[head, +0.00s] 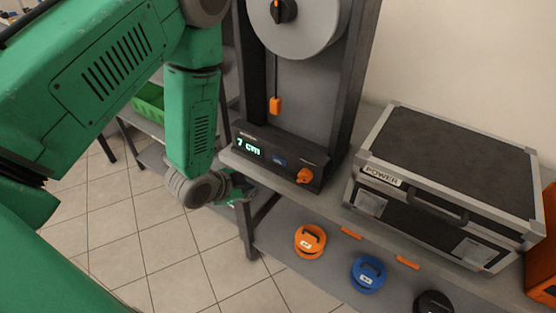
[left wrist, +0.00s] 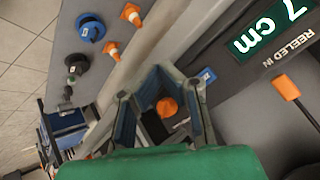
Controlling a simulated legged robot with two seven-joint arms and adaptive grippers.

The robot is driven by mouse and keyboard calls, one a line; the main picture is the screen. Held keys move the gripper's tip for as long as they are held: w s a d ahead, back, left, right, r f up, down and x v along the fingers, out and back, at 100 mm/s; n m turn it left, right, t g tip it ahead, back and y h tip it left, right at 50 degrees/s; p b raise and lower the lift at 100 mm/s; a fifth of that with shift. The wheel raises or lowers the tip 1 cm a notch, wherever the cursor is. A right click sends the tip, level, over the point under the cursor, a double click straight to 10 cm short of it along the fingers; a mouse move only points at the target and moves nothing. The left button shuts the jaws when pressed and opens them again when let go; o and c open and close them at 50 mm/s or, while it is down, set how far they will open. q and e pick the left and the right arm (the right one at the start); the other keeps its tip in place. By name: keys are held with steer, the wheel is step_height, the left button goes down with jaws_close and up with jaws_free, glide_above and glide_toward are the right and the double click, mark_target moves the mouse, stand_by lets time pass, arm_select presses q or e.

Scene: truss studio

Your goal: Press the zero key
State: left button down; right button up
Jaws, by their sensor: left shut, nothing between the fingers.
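The dark control box (head: 268,141) sits at the foot of the reel frame, with a lit display (head: 249,146) reading 7 cm. A small blue key (head: 279,161) is on its face, between the display and an orange knob (head: 304,175). In the left wrist view the blue key (left wrist: 208,75) shows just right of my fingers, its label unreadable, and the orange knob (left wrist: 167,107) shows between the finger links. My left gripper (head: 242,190) is shut and empty, in front of the box and apart from the key, lower left of it in the head view. My right gripper is out of view.
A large grey reel (head: 298,22) and a hanging orange tab (head: 275,105) are above the box. A POWER case (head: 440,165) stands to the right. Orange (head: 310,241), blue (head: 368,274) and black (head: 433,303) discs lie on the lower shelf. A green bin (head: 148,103) stands behind my arm.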

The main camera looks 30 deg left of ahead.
arm_select(q)
steer(key=w, duration=0.1)
steer(key=b, duration=0.1)
glide_toward(279, 168)
step_height(279, 168, down, 4)
steer(key=w+d, duration=0.1)
steer(key=w, duration=0.1)
steer(key=shift+w+a, duration=0.15)
steer(key=shift+w, duration=0.2)
steer(key=shift+d+r, duration=0.2)
steer(key=shift+d, duration=0.25)
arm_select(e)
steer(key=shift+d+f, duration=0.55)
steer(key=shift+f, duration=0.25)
arm_select(q)
steer(key=shift+a+f, duration=0.1)
steer(key=shift+a, duration=0.25)
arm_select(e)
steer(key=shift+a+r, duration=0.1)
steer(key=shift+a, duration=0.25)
arm_select(q)
steer(key=shift+d, duration=0.25)
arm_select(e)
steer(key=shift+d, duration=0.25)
arm_select(q)
steer(key=shift+w, duration=0.1)
steer(key=shift+w+a, duration=0.25)
steer(key=shift+w, duration=0.05)
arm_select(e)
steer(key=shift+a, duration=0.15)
